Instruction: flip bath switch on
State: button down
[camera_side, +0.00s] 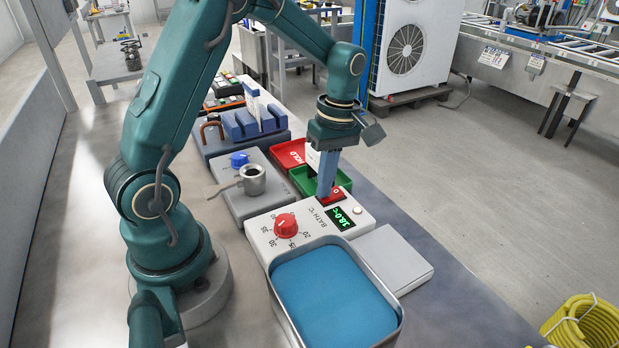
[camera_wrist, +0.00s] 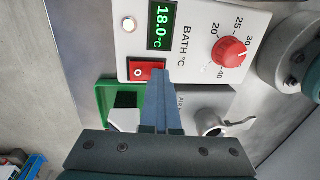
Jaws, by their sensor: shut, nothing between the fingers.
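The bath switch is a red rocker marked 0 (camera_side: 338,197) on the white BATH °C panel (camera_side: 265,238); it also shows in the wrist view (camera_wrist: 141,71). My gripper (camera_side: 325,194) points down with its blue fingers shut and empty. Its tips (camera_wrist: 159,75) are at the switch, covering part of it; I cannot tell whether they touch it. The green display (camera_side: 341,218) beside the switch reads 18.0 °C. The round lamp (camera_wrist: 129,24) looks pale. A red dial (camera_side: 286,225) sits on the same panel.
The blue-filled bath (camera_side: 393,318) stands in front of the panel. A green tray (camera_side: 304,183) and a red HOLD tray (camera_side: 287,153) lie behind. A metal cup (camera_side: 253,183) and a blue knob (camera_side: 239,159) are on the unit to the left. A grey slab (camera_side: 400,262) lies right.

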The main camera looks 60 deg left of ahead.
jog(key=shift+w+r, duration=0.15)
jog(key=shift+w, duration=0.6)
jog(key=shift+r, duration=0.1)
notch_tip(320, 180, up, 14)
jog(key=s, duration=0.2)
dwell(0.4)
